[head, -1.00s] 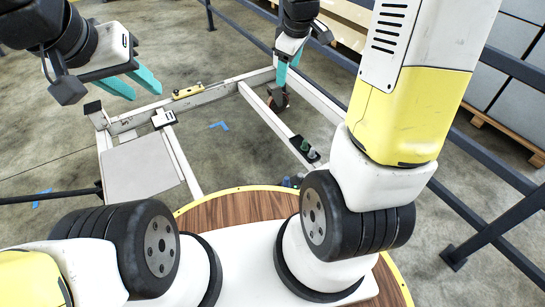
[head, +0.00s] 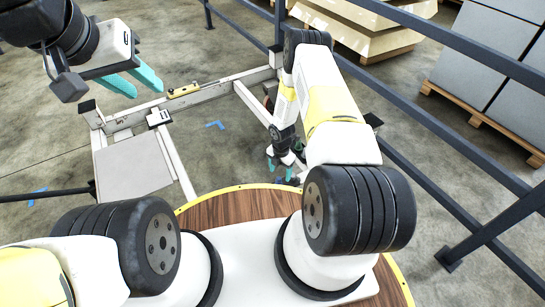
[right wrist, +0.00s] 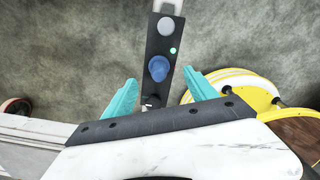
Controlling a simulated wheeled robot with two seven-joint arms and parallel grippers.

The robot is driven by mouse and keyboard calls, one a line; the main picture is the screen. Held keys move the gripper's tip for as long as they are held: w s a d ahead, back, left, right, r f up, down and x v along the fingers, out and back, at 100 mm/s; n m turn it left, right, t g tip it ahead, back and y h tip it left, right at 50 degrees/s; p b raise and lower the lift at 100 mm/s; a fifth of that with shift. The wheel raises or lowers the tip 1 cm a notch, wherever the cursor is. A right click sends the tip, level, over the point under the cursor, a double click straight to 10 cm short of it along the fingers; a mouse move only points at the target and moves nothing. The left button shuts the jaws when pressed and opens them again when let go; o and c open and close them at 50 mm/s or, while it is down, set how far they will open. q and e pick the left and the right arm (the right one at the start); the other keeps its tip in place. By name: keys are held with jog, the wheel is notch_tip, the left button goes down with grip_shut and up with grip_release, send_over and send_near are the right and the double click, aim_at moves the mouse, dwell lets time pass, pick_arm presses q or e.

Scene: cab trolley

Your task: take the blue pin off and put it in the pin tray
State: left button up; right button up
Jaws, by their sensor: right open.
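In the right wrist view the blue pin (right wrist: 158,68) stands in a black plate (right wrist: 155,48), between a grey pin (right wrist: 166,26) and a dark pin (right wrist: 151,100). My right gripper (right wrist: 160,78) is open, with one teal finger on each side of the plate near the blue pin; the fingers appear apart from it. In the head view my right gripper (head: 281,167) is low over the trolley's right side, and my arm hides most of the plate. My left gripper (head: 138,82) is open and empty above the trolley's far left corner. I cannot make out the pin tray for certain.
A dark railing (head: 440,46) and pallets with grey boxes (head: 480,60) are at the right.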

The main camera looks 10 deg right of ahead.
aim_at(279, 182)
jog(key=f, duration=0.8)
jog(key=shift+a, duration=0.3)
jog(key=shift+r, duration=0.1)
grip_shut()
